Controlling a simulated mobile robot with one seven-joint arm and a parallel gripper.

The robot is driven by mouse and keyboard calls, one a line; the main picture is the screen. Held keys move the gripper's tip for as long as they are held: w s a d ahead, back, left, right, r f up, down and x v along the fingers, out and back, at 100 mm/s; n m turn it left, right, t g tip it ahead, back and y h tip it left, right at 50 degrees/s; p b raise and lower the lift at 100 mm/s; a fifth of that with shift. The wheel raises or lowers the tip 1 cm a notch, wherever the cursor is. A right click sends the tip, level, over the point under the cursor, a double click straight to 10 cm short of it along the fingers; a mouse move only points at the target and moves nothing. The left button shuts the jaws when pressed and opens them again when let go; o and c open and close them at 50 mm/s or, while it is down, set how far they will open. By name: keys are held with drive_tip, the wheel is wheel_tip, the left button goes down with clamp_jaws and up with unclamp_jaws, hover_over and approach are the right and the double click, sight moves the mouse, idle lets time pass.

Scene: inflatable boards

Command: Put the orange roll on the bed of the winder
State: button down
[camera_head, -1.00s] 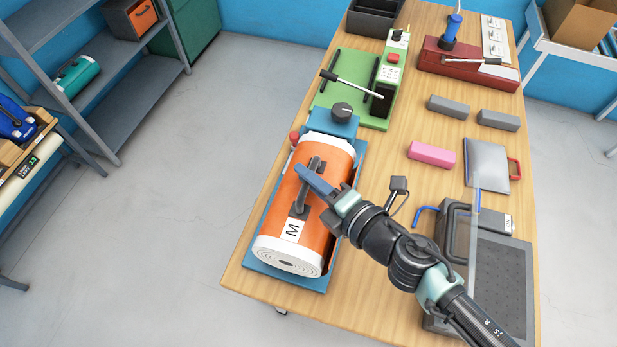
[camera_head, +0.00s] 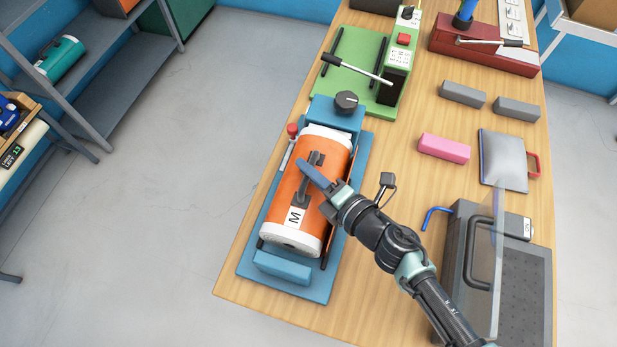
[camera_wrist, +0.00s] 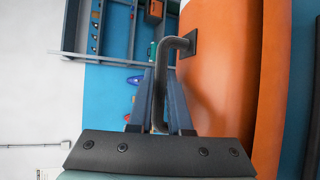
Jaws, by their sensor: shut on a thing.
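The orange roll (camera_head: 326,208), with white ends, a dark handle and a label marked M, is at the blue winder (camera_head: 312,287) on the table's left side. In the head view it lies lengthwise over the winder's bed, between the blue block with the black knob and the low blue front block. Whether it touches the bed is hidden. My gripper (camera_head: 315,172) is shut on the roll's handle. In the wrist view the fingers (camera_wrist: 161,98) close around the bent handle bar (camera_wrist: 180,45), beside the orange surface.
A green device (camera_head: 360,75) with a lever stands behind the winder. A pink block (camera_head: 444,148), two grey blocks and a grey plate (camera_head: 503,160) lie to the right. A grey case with a clear panel (camera_head: 500,260) stands at front right, near my arm. A red lever device is at back right.

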drive_tip(key=shift+f, duration=1.75)
drive_tip(key=shift+f, duration=0.15)
drive_tip(key=c, duration=0.8)
unclamp_jaws()
drive_tip(key=shift+c, duration=0.2)
drive_tip(key=shift+s+d, duration=0.1)
drive_tip(key=shift+d, duration=0.1)
drive_tip(key=b+v, duration=0.1)
drive_tip(key=v, duration=0.5)
drive_tip(key=shift+s+d+r, duration=0.25)
drive_tip(key=shift+s+r, duration=0.05)
drive_tip(key=shift+s, duration=0.15)
